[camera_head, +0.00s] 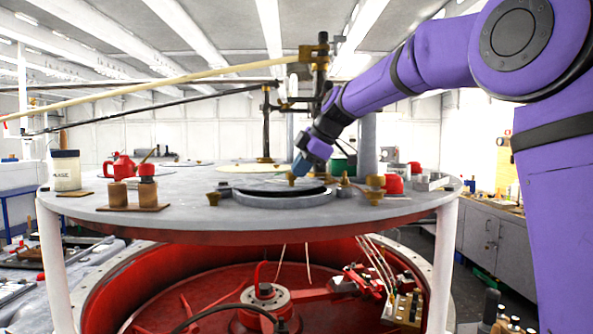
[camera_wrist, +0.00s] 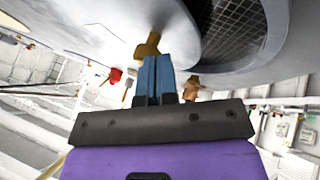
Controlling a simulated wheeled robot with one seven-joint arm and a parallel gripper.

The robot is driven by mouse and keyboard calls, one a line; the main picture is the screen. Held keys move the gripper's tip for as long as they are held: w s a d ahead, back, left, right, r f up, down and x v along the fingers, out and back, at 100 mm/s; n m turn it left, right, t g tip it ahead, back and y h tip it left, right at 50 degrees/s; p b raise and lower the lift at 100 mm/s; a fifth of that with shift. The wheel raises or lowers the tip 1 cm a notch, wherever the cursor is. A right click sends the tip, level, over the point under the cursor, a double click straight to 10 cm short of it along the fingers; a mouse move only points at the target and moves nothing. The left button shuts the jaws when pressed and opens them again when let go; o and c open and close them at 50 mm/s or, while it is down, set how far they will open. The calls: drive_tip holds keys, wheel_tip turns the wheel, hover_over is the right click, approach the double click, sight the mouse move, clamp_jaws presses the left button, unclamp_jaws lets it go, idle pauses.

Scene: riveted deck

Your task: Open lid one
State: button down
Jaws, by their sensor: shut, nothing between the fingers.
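A grey round lid (camera_head: 262,185) sits tilted over a round hatch ring (camera_head: 285,200) at the front of the deck. A dark gap shows between lid and ring. In the wrist view the pale underside or face of the lid (camera_wrist: 110,22) is on the left, and dark mesh (camera_wrist: 232,28) shows in the opening beside it. My gripper (camera_head: 299,168) is at the lid, its blue fingers shut with nothing between them. In the wrist view the fingertips (camera_wrist: 155,60) are right at a brass handle (camera_wrist: 148,44); I cannot tell whether they touch it.
On the round grey deck (camera_head: 130,212), brass fittings (camera_head: 375,188) stand right of the hatch. Red pots (camera_head: 122,166), small brown canisters (camera_head: 118,194) and a jar (camera_head: 66,170) stand left. Thin rods (camera_head: 150,85) cross above. A red tub (camera_head: 180,285) lies below.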

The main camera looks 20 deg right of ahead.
sight(296, 182)
drive_tip(key=w+n, duration=0.1)
drive_tip(key=w+d+n+g, duration=0.1)
drive_tip(key=w, duration=0.1)
drive_tip(key=w+n+y, duration=0.1)
drive_tip(key=w, duration=0.1)
drive_tip(key=shift+d+f+g, duration=0.1)
drive_tip(key=shift+d+g, duration=0.05)
drive_tip(key=shift+g, duration=0.15)
drive_tip(key=shift+w+n+g+y, duration=0.35)
drive_tip(key=shift+w+n, duration=0.55)
drive_tip(key=shift+w, duration=0.55)
